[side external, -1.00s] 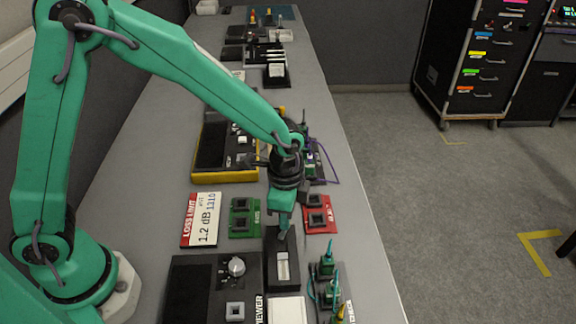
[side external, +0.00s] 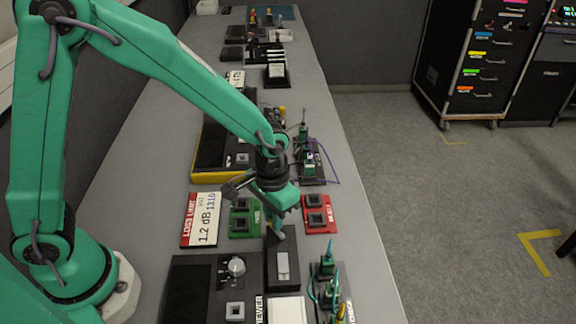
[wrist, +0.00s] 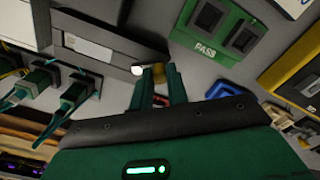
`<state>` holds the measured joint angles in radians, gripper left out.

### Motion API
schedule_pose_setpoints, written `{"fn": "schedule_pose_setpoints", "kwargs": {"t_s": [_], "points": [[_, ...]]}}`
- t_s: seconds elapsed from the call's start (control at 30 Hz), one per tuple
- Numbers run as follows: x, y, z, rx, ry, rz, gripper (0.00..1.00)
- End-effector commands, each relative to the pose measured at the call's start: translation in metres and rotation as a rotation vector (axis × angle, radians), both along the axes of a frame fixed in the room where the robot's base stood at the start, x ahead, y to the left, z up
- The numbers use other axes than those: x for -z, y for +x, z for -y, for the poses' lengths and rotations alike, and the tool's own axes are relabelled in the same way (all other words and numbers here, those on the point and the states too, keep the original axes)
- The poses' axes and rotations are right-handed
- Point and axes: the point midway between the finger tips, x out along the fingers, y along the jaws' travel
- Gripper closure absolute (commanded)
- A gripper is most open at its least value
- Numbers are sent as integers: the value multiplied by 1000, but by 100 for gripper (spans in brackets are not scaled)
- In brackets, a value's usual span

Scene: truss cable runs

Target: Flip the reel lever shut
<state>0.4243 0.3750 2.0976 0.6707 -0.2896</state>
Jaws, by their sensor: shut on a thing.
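The reel is a dark box (side external: 270,274) with a pale window on top, near the front of the bench. It also shows in the wrist view (wrist: 113,50). My gripper (side external: 277,232) is tilted, with its fingertips low at the far end of this box. In the wrist view, my gripper (wrist: 159,74) is closed around a small brownish piece with a bright end, at the box's end. I take this piece for the reel lever (wrist: 160,70); the fingers cover most of it. Its exact angle is hard to tell.
A green pass plate (side external: 240,228) and a red plate (side external: 318,225) lie just beyond the reel, left and right. A loss limit card (side external: 200,232) lies further left. A black viewer unit (side external: 190,290) stands left, and green connectors (side external: 327,266) stand right.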

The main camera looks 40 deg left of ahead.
Motion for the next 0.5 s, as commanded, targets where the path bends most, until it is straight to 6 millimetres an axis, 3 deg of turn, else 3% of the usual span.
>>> {"fn": "schedule_pose_setpoints", "kwargs": {"t_s": [0.5], "points": [[-1,-12,0,-391,2,-2,100]]}}
